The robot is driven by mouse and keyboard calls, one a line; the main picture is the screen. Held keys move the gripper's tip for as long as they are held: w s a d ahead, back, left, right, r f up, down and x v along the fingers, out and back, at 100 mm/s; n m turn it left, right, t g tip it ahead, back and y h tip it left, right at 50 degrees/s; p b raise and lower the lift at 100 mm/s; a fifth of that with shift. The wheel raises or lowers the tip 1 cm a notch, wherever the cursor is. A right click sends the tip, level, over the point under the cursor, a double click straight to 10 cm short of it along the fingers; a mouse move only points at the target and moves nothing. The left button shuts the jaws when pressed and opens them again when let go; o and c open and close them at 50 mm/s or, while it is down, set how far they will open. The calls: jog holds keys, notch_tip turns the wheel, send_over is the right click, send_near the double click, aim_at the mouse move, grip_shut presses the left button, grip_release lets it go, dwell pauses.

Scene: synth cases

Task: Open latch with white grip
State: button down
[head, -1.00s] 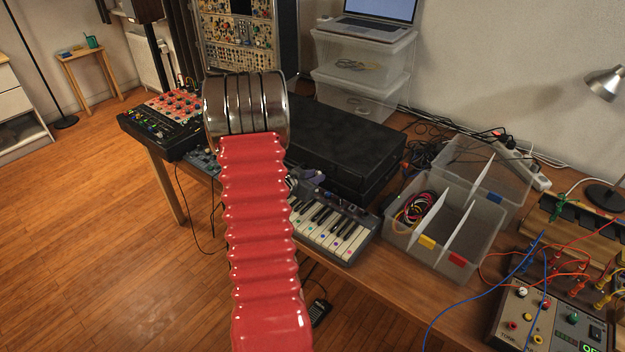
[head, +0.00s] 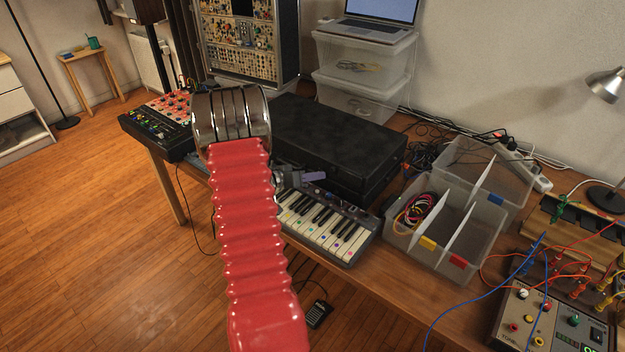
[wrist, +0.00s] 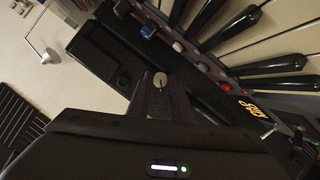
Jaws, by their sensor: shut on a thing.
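A large closed black case (head: 335,140) lies on the table behind the keyboard. My gripper (head: 313,176) is at its front side, low between the case and the keyboard, partly hidden by my red arm. The rest of the latch is hidden or too dark to make out.
A small keyboard (head: 335,228) stands close in front of the case, and its knobs and keys are near my fingers. A clear divided bin (head: 470,255) stands to the right. Cables and a lamp (head: 606,84) are further right.

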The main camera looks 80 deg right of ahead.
jog(key=shift+w+d+r+n, duration=0.1)
jog(key=shift+w+d+n, duration=0.15)
jog(key=shift+w, duration=0.2)
jog(key=c, duration=1.7)
grip_release()
jog(key=shift+a, duration=0.1)
jog(key=shift+o, duration=0.6)
jog(key=shift+s, duration=0.15)
jog(key=shift+a, duration=0.1)
jog(key=v, duration=1.3)
jog(key=shift+w+a, duration=0.2)
jog(key=shift+w, duration=0.15)
